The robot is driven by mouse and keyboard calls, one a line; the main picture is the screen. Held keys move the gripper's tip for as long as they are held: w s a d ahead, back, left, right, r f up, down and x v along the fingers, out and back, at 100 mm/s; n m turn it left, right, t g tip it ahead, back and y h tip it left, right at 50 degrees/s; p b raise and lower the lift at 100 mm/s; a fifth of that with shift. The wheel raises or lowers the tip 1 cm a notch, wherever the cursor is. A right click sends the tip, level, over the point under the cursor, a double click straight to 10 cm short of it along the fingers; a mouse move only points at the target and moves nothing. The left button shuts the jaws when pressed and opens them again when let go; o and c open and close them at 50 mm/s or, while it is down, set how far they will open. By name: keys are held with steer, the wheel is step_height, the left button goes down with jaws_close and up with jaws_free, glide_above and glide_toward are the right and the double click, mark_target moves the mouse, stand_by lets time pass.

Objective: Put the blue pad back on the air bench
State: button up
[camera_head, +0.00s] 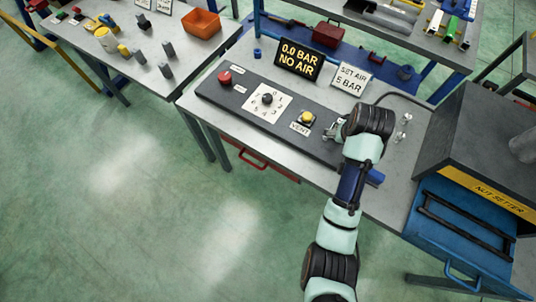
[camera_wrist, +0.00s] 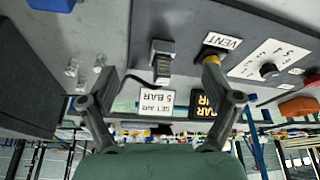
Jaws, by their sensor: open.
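The blue pad (camera_head: 375,177) appears as a blue block on the air bench (camera_head: 225,110), near its front edge and partly behind my arm. It also shows at the top left of the wrist view (camera_wrist: 50,4), cut off by the frame edge. My gripper (camera_wrist: 158,72) is open, with nothing seen held between its fingers. It hangs over the bench's dark control panel, right of the yellow vent button (camera_head: 306,118). A grey fitting with a dark top (camera_wrist: 162,58) shows between the fingers in the wrist view. The blue pad is outside the fingers.
A sign reading "0.0 BAR NO AIR" (camera_head: 299,59) and a "SET AIR 5 BAR" card (camera_head: 351,79) stand behind the panel. A red button (camera_head: 224,77) and dial (camera_head: 267,98) are left. Small metallic pieces (camera_head: 403,125) stand right. The nut setter station (camera_head: 490,145) is farther right.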

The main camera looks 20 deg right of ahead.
steer(key=w+a+r+n+t, duration=0.2)
steer(key=w+a+t, duration=0.1)
steer(key=a, duration=0.8)
steer(key=s+a+r+n+t, duration=0.1)
steer(key=s+a+r+t, duration=0.1)
steer(key=a+r, duration=0.2)
steer(key=s+a+r+n+t+y, duration=0.1)
steer(key=s+a+r+n+t, duration=0.1)
steer(key=a, duration=0.7)
steer(key=s+a+r+n+t+y, duration=0.1)
steer(key=s+a+r+t, duration=0.1)
steer(key=a+r, duration=0.4)
steer(key=shift+s+a+n, duration=0.3)
steer(key=shift+s+a, duration=0.45)
steer(key=shift+s, duration=0.1)
